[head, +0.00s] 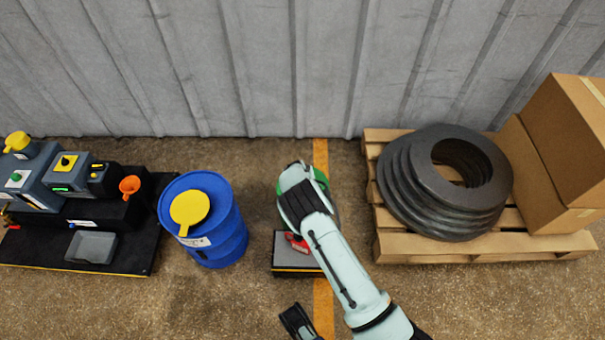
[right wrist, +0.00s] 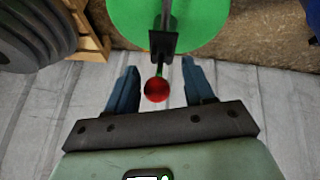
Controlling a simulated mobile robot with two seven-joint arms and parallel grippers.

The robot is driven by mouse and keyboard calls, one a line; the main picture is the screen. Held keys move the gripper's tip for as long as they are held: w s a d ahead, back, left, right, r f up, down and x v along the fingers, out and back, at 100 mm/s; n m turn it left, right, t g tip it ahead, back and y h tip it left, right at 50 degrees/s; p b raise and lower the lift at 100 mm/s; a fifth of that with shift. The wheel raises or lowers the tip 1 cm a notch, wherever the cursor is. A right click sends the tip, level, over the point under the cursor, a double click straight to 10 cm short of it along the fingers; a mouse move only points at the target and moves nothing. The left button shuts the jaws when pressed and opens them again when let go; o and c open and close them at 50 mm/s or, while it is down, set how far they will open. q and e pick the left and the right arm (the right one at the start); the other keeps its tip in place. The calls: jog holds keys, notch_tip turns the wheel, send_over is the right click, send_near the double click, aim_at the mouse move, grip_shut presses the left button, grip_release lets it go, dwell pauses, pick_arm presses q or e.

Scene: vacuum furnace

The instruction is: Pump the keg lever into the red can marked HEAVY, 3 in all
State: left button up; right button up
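A green keg (head: 322,182) stands behind my right arm in the head view, mostly hidden by it. In the right wrist view its green top (right wrist: 185,18) carries a dark lever (right wrist: 163,42) ending in a red ball knob (right wrist: 156,90). My right gripper (right wrist: 160,84) is open, with one blue finger on each side of the knob and a gap to both. A red can (head: 297,242) sits on a low platform (head: 290,268) in front of the keg, partly covered by my arm; no marking on it is readable. A dark part of my left gripper (head: 298,322) shows at the bottom edge.
A pallet (head: 410,250) with dark rings (head: 400,200) and cardboard boxes (head: 560,150) is at right. A black bench (head: 130,255) with equipment and an orange funnel (head: 130,187) is at left.

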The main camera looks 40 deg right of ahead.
jog(key=shift+w+d+r, duration=0.1)
jog(key=shift+d+r, duration=0.05)
jog(key=shift+r, duration=0.05)
pick_arm(q)
jog(key=s+d+r+g+h+p, duration=0.1)
jog(key=s+d+r+g+p, duration=0.1)
jog(key=s+r+p, duration=0.1)
jog(key=s+r, duration=0.1)
jog(key=s, duration=0.1)
jog(key=shift+s+d+r+p, duration=0.35)
jog(key=shift+s+p, duration=0.05)
pick_arm(e)
jog(key=v, duration=1.3)
jog(key=shift+r, duration=0.1)
